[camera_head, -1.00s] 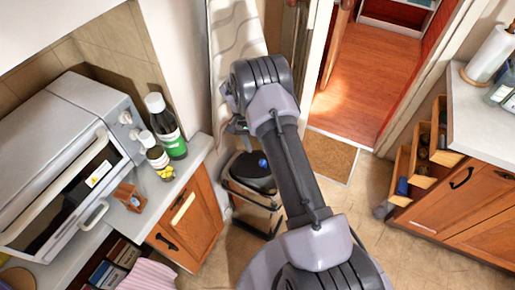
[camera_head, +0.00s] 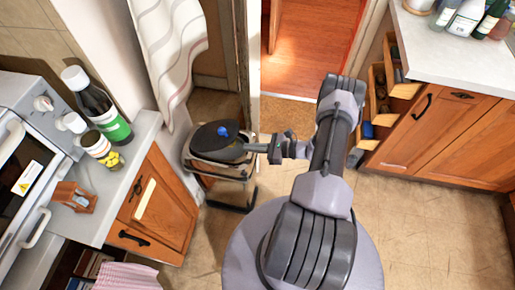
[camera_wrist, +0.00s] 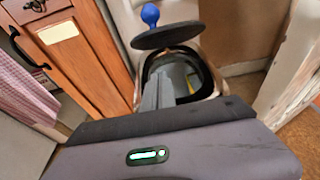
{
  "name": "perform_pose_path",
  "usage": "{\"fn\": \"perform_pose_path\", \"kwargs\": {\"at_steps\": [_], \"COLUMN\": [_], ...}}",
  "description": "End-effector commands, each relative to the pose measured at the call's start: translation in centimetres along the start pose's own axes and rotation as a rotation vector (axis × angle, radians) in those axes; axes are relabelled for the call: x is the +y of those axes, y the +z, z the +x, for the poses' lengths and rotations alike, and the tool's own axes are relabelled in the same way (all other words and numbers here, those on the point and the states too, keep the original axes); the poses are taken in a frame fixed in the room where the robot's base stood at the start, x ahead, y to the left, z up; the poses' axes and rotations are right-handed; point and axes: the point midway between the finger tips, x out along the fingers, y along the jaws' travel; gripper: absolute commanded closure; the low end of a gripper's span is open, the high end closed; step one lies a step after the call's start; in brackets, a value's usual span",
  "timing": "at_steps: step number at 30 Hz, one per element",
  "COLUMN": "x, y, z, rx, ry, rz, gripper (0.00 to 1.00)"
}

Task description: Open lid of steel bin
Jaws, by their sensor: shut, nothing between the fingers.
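The steel bin (camera_head: 228,172) stands on the floor beside the cabinet in the head view. Its dark round lid (camera_head: 207,137) carries a blue knob (camera_head: 222,131). In the wrist view the lid (camera_wrist: 165,36) is raised and tilted above the rim, with the blue knob (camera_wrist: 150,14) on top. The bin's dark opening (camera_wrist: 206,76) shows below it. My gripper (camera_head: 248,148) reaches in from the right. Its shut, empty fingers (camera_wrist: 163,82) lie at the opening, below the lid in the wrist view. Whether they touch the lid cannot be told.
A wooden cabinet (camera_head: 160,205) stands left of the bin, with bottles on its counter. A striped curtain (camera_head: 165,50) hangs behind. Open drawers (camera_head: 385,85) stick out at the right. The tiled floor in front is clear.

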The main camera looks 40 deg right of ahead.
Motion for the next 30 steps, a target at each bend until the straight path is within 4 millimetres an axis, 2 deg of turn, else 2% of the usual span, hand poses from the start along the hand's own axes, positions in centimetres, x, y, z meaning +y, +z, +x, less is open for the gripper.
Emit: {"fn": "perform_pose_path", "kwargs": {"at_steps": [3,5,6,9,13,26,30], "x": [0.1,0.1,0.0,0.0,0.0,0.1,0.0], "y": [-0.3,-0.3,0.4,2.2,3.4,4.0,4.7], "z": [2.7,4.0,4.3,4.5,4.8,4.9,4.9], "rx": [0.001,0.001,0.001,0.001,0.001,0.003,0.023], "ry": [0.005,0.005,0.003,0.002,0.002,0.002,0.002], "rz": [-0.002,-0.002,-0.003,-0.003,-0.003,-0.001,-0.002], "gripper": [1.0,1.0,1.0,1.0,1.0,1.0,1.0]}}
